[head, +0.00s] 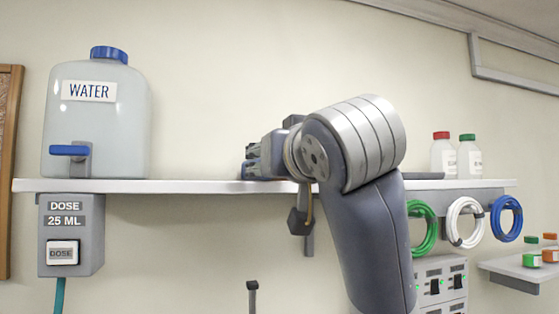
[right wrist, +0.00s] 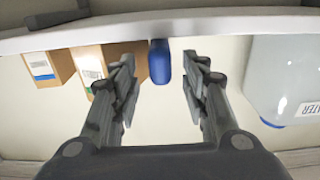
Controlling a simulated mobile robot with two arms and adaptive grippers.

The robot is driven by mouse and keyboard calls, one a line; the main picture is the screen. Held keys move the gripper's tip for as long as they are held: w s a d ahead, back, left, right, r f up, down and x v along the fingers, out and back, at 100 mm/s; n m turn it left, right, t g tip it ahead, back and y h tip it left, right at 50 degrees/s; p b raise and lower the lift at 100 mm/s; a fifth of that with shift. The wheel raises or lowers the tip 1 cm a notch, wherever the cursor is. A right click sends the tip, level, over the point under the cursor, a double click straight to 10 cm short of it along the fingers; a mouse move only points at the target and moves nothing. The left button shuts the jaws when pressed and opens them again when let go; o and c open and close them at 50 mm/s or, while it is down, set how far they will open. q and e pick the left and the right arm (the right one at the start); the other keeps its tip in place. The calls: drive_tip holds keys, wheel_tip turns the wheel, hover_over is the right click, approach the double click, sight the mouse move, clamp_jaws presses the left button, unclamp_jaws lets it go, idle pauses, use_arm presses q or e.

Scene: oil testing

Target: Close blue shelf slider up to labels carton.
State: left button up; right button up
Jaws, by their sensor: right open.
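The blue slider (right wrist: 160,62) stands at the shelf edge in the right wrist view, where the picture is upside down. An orange-brown carton with a white label (right wrist: 92,78), its lettering only partly readable as labels, stands to the left of it with a small gap. My right gripper (right wrist: 160,75) is open, with one finger on each side of the slider and visible gaps. In the head view my right gripper (head: 250,161) is just above the shelf, and my arm hides the slider and cartons. My left gripper is not in view.
The white shelf (head: 190,186) carries a water jug (head: 98,125) at left and two capped bottles (head: 456,158) at right. Another carton (right wrist: 48,68) stands beyond the labelled one. A dose box (head: 71,235) and coloured hose coils (head: 466,222) hang below. Shelf between jug and gripper is clear.

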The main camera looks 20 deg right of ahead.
drive_tip(key=shift+s, duration=2.15)
